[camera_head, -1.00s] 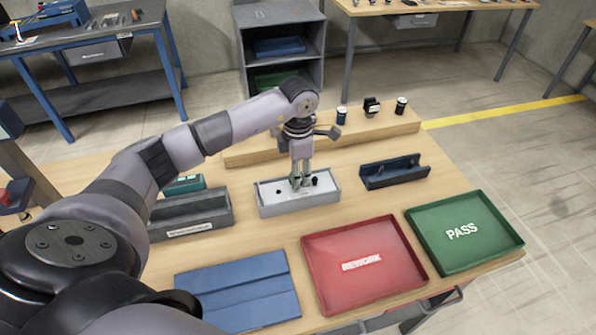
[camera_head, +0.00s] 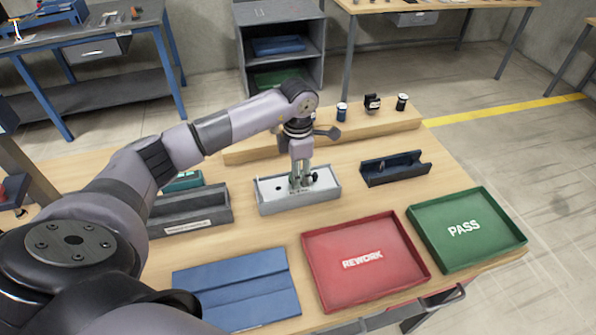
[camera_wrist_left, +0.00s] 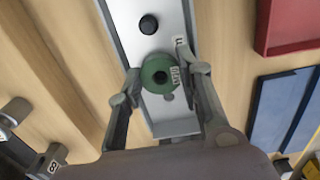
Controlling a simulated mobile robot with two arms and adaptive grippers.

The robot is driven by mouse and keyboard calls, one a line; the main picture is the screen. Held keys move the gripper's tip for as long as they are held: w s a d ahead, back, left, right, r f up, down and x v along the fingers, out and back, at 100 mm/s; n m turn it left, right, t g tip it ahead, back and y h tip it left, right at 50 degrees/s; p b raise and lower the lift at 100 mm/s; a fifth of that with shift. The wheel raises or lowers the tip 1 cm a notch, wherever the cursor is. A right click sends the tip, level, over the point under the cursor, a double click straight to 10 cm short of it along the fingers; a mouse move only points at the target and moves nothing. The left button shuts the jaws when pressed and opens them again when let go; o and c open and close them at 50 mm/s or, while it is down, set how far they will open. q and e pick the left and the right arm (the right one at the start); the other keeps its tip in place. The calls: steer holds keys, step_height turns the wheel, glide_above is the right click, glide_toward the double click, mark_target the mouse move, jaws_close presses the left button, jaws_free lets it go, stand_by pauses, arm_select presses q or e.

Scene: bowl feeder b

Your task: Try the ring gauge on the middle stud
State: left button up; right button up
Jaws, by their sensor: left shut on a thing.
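The ring gauge (camera_wrist_left: 155,66) is a thick green ring with a white label in the left wrist view. My left gripper (camera_wrist_left: 158,85) is shut on it, one finger on each side. In the head view my left gripper (camera_head: 299,186) is low over the pale grey stud block (camera_head: 267,207), and its fingers largely hide the ring. The ring's hole looks dark; I cannot tell whether a stud is inside it. A black stud (camera_wrist_left: 148,24) stands on the block beside the ring, apart from it. It also shows in the head view (camera_head: 315,177). My right gripper is out of view.
A red REWORK tray (camera_head: 321,296) and a green PASS tray (camera_head: 451,264) lie to the right. A blue mat (camera_head: 240,288) lies in front. A dark cradle (camera_head: 396,174) and a grey holder (camera_head: 190,217) flank the block. Several small dark items stand on the wooden step (camera_head: 390,127) behind.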

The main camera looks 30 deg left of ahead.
arm_select(q)
steer(key=shift+f+b, duration=0.55)
steer(key=shift+f, duration=0.1)
steer(key=shift+r, duration=0.1)
stand_by(1.3)
steer(key=shift+r+p, duration=1.75)
steer(key=shift+r, duration=1.2)
